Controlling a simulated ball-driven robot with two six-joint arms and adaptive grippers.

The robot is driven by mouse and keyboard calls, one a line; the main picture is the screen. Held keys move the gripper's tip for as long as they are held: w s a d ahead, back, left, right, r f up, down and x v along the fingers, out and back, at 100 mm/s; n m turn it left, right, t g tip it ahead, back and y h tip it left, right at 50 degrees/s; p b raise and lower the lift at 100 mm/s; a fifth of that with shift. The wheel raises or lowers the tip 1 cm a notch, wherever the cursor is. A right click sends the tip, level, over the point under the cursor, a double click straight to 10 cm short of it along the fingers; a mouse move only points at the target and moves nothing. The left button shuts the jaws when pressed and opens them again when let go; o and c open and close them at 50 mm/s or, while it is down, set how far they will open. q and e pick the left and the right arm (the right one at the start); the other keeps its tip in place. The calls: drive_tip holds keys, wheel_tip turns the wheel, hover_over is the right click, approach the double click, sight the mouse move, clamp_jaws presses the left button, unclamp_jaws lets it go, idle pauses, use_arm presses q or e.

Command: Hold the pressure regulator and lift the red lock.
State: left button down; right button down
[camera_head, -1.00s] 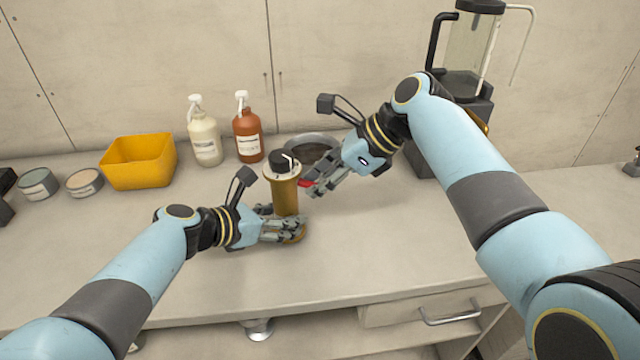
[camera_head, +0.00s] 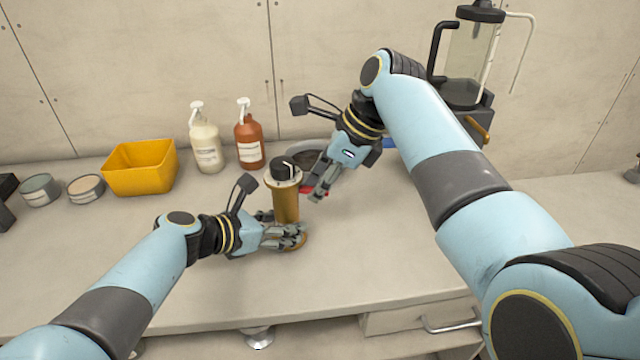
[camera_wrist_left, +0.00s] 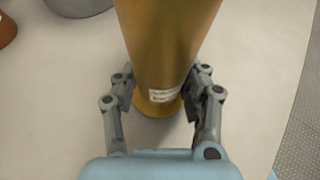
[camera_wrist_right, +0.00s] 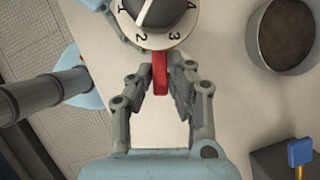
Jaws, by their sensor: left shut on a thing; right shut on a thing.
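The pressure regulator is a brass-coloured cylinder (camera_head: 286,204) with a pale numbered collar and a black knob (camera_head: 283,166) on top. It stands upright on the bench. My left gripper (camera_head: 296,238) is shut on its lower body; the left wrist view shows the fingers (camera_wrist_left: 160,98) on both sides of the brass body by a small white label. The red lock (camera_wrist_right: 160,72) juts from the collar below the dial numbers in the right wrist view. My right gripper (camera_wrist_right: 165,88) is shut on the red lock, its fingertips on both sides of it.
A yellow bin (camera_head: 140,168), two tins, a cream pump bottle (camera_head: 206,145) and an orange one (camera_head: 249,140) stand at the back left. A round metal pot (camera_wrist_right: 287,35) is behind the regulator. A blender-like machine (camera_head: 468,75) stands at the back right. The front bench is clear.

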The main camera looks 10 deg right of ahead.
use_arm(q)
drive_tip(key=shift+s+f, duration=0.3)
drive_tip(key=shift+f, duration=0.1)
use_arm(e)
drive_tip(key=c, duration=1.3)
unclamp_jaws()
drive_tip(key=v, duration=1.2)
use_arm(q)
drive_tip(key=c, duration=0.7)
unclamp_jaws()
drive_tip(key=shift+o, duration=0.6)
drive_tip(key=shift+w+r, duration=0.1)
drive_tip(key=shift+w, duration=0.05)
